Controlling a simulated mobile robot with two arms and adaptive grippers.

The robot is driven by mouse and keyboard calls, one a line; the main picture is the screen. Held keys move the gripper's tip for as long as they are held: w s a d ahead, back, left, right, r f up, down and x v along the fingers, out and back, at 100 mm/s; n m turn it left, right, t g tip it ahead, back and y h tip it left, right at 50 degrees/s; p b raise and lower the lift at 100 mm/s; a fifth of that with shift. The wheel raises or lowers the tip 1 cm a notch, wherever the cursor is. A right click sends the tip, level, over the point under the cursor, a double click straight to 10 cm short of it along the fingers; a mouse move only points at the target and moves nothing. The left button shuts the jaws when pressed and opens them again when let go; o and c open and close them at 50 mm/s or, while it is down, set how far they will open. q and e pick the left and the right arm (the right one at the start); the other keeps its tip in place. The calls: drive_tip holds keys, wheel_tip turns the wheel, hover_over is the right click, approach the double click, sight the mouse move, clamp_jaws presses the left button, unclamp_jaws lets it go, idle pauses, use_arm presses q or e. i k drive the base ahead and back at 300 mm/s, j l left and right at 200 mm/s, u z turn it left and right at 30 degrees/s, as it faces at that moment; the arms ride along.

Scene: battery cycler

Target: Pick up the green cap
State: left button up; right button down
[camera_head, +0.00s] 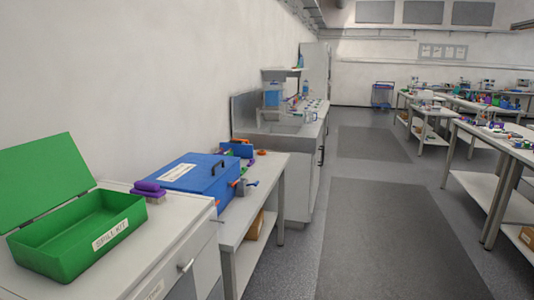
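I cannot make out a green cap for certain. Small green items show among the clutter behind the blue box and on the tables at the right, too small to identify. A green open box (75,240) with a white label stands on the near left counter, its lid raised; its visible inside looks empty. Neither of my grippers is in view.
A purple-topped brush (152,194) lies beside the green box. A closed blue box (196,176) stands on a bench beyond it. A sink counter (295,126) stands farther back. Cluttered tables (510,150) line the right. The grey floor (390,240) between is clear.

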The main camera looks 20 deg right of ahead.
sight(243, 170)
drive_tip(key=i+l, duration=0.3)
drive_tip(key=i, duration=0.15)
drive_tip(key=i+l+z, duration=0.1)
drive_tip(key=i+l, duration=0.25)
drive_tip(key=i, duration=0.15)
drive_tip(key=i+l+z, duration=0.1)
drive_tip(key=i+l, duration=0.2)
drive_tip(key=i, duration=0.15)
